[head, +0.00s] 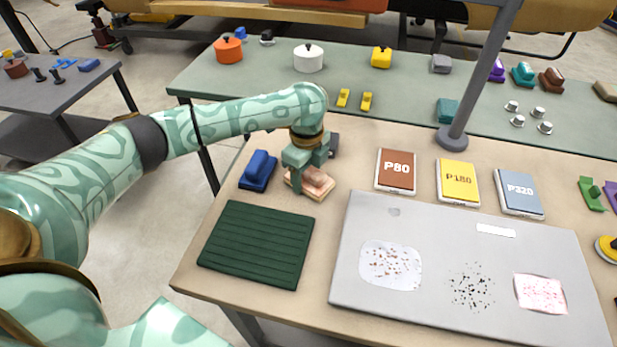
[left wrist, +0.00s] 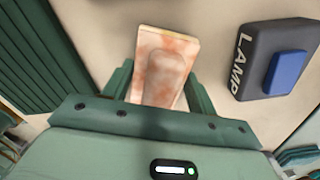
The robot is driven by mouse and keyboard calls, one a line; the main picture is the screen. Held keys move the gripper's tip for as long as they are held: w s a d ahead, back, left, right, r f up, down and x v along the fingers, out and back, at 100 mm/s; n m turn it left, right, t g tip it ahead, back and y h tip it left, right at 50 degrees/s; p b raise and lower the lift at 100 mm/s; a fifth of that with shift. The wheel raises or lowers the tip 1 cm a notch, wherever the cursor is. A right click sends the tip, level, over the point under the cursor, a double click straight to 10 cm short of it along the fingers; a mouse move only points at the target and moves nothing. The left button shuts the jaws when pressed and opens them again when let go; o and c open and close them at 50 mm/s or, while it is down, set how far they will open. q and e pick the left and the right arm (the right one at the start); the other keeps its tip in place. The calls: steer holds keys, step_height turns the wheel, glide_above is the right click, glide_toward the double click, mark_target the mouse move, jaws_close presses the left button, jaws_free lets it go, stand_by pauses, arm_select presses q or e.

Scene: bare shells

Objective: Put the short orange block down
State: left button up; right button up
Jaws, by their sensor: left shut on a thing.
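The short orange block (head: 314,181) is a mottled pinkish-orange block with a raised grip on a flat, pale-edged base. It is at the left part of the tan table, behind the green ribbed mat (head: 256,244). My left gripper (head: 308,167) points down and is shut on its raised part. In the left wrist view the block (left wrist: 167,62) lies between the two fingers (left wrist: 160,95). I cannot tell whether its base touches the table. My right gripper is not in view.
A blue block (head: 258,170) stands just left of the gripper. A dark box marked LAMP with a blue button (left wrist: 275,62) is near it. Sandpaper pads, P80 (head: 396,171) among them, and a grey board (head: 465,225) lie to the right.

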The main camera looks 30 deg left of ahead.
arm_select(q)
steer(key=shift+f, duration=0.1)
steer(key=o, duration=0.9)
steer(key=shift+f, duration=0.1)
steer(key=shift+r+p, duration=0.3)
steer(key=shift+r, duration=0.2)
step_height(320, 180, up, 11)
steer(key=p, duration=0.5)
steer(key=shift+r+p, duration=0.2)
steer(key=shift+p, duration=0.1)
